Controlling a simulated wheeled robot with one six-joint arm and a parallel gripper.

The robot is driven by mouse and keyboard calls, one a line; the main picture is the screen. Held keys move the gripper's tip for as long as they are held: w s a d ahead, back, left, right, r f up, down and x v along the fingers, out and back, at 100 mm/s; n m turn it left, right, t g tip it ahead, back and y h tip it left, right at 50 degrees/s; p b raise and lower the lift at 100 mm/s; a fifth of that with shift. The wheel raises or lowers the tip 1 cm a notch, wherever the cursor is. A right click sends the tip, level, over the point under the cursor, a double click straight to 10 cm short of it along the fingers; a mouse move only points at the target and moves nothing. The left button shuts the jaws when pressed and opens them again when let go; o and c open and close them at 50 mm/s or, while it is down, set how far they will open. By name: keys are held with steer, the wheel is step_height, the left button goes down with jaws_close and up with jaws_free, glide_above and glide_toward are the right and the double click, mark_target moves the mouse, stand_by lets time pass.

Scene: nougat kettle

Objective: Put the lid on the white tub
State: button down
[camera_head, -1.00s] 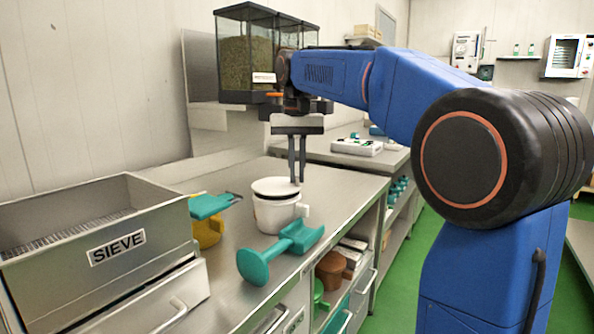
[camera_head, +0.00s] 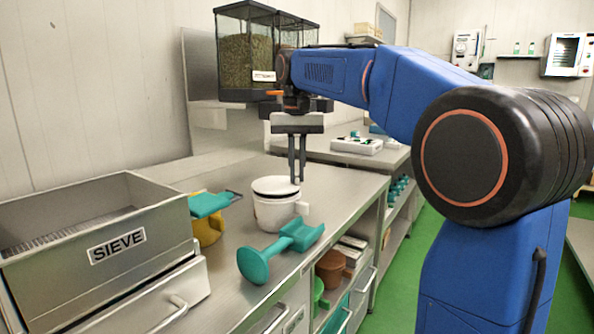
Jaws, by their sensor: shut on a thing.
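The white tub (camera_head: 275,213) stands upright on the steel counter, its handle at the right. The round white lid (camera_head: 273,185) is over the tub's mouth and roughly level. A thin dark line shows between lid and rim; I cannot tell whether they touch all round. My gripper (camera_head: 297,180) points straight down, its two dark fingers shut on the lid at its right side. The exact grip on the lid is too small to see.
A teal scoop-like tool (camera_head: 285,248) lies in front of the tub. A yellow container (camera_head: 208,232) with a teal piece (camera_head: 208,204) on top stands left, beside the steel sieve box (camera_head: 100,235). A granule-filled dispenser (camera_head: 245,60) is behind. The counter right of the tub is narrow.

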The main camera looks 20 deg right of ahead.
steer(key=shift+f, duration=0.45)
stand_by(0.9)
steer(key=c, duration=1.3)
jaws_free()
steer(key=shift+r, duration=0.15)
steer(key=shift+r, duration=3.35)
steer(key=shift+s, duration=0.1)
steer(key=s+d+f+n+t, duration=0.2)
steer(key=s+f+n+t, duration=0.1)
steer(key=s+f, duration=2.7)
steer(key=shift+s+f+n+t, duration=0.4)
steer(key=shift+f+t, duration=0.5)
